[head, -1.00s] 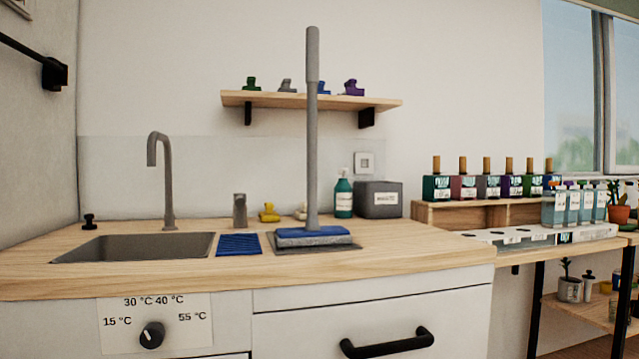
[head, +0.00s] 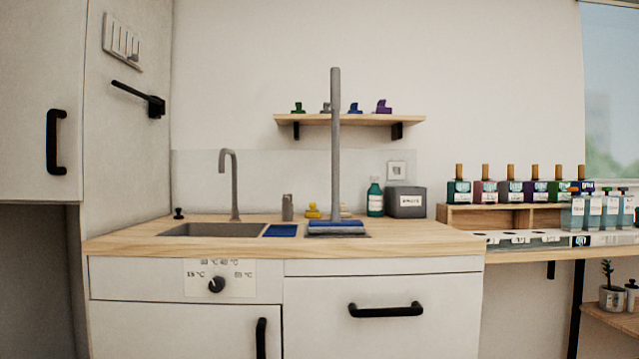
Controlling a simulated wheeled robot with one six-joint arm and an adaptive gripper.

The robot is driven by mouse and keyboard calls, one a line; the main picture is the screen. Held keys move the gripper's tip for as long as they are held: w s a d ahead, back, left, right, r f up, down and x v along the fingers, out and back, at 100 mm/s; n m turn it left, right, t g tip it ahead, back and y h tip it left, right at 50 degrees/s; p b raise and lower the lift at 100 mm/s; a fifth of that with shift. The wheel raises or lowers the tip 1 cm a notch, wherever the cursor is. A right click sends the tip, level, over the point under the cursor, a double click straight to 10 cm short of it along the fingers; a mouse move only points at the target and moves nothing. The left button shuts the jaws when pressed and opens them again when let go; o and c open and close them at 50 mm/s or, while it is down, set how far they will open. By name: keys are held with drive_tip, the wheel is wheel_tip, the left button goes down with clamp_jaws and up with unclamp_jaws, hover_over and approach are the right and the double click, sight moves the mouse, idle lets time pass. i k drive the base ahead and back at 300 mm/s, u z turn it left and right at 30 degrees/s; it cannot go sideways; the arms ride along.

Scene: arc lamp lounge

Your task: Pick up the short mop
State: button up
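The short mop (head: 335,150) stands upright on the wooden counter, with a long grey handle and a flat blue-and-grey head (head: 336,227). Its head rests on a dark flat plate (head: 362,236) to the right of the sink. The handle rises past the wall shelf and nothing hides it. My gripper is not in view, so its state does not show.
The counter (head: 430,238) also holds a sink (head: 212,230) with a tap (head: 230,180), a blue mat (head: 281,231), a green bottle (head: 375,198) and a grey box (head: 406,202). A shelf (head: 352,119) hangs behind. Drawer handles (head: 386,310) stick out in front.

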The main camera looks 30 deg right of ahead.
sight(333, 226)
drive_tip(key=u, duration=0.15)
drive_tip(key=i, duration=0.9)
drive_tip(key=z, duration=0.75)
drive_tip(key=i, duration=0.85)
drive_tip(key=z, duration=0.7)
drive_tip(key=k, duration=0.5)
drive_tip(key=u, duration=1.9)
drive_tip(key=k, duration=1.05)
drive_tip(key=z, duration=0.8)
